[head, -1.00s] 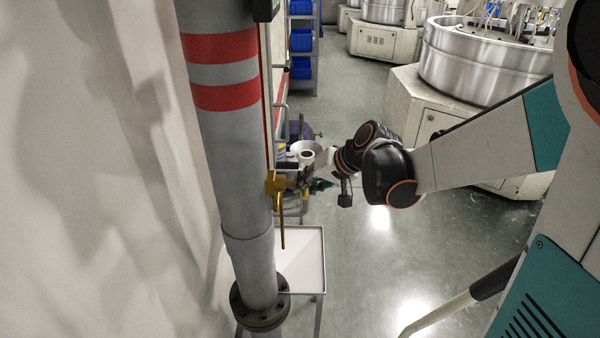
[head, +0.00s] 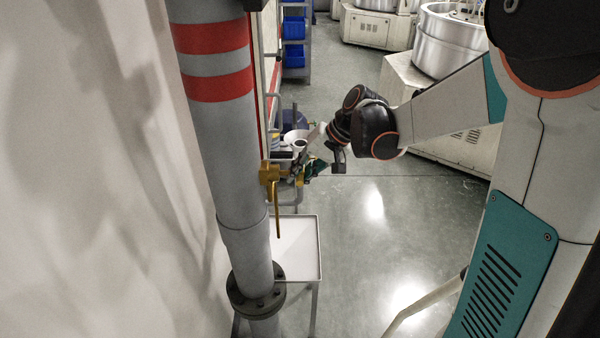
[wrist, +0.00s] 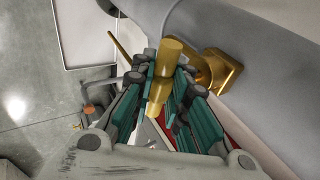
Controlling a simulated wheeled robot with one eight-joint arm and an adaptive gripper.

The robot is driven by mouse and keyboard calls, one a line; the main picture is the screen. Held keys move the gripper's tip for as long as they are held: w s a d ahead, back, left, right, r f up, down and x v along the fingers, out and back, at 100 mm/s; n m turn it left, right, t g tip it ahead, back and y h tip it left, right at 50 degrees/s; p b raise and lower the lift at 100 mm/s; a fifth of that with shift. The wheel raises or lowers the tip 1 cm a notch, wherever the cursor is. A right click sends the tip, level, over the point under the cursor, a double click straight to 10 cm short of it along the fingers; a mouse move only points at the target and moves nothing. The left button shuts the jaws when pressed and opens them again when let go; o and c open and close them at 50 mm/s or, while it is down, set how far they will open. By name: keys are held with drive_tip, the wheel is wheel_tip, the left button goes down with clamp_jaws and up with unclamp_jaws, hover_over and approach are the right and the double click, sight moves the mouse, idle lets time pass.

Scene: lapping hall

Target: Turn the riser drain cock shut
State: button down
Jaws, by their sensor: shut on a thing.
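The riser drain cock (head: 269,174) is brass and sits on the side of a thick grey riser pipe (head: 225,135) with red bands. Its thin spout (head: 278,215) hangs down in the head view. In the wrist view, the brass mount (wrist: 219,72) joins the grey pipe at the right, and the spout shows at upper left. My gripper (wrist: 163,76), with teal and dark fingers, is shut on the cock's brass handle (wrist: 171,52), which stands up between the fingers. In the head view my gripper (head: 304,172) meets the cock from the right; the contact is small and partly hidden.
A pale tray table (head: 297,248) stands under the cock beside the riser's bolted flange (head: 256,290). A white wall (head: 90,200) is at left. Shelves with blue bins (head: 294,40) and lapping machines (head: 400,70) stand farther back. Grey floor is open at right.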

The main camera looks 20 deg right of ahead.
drive_tip(key=c, duration=1.5)
unclamp_jaws()
drive_tip(key=shift+c, duration=0.2)
drive_tip(key=v, duration=1.2)
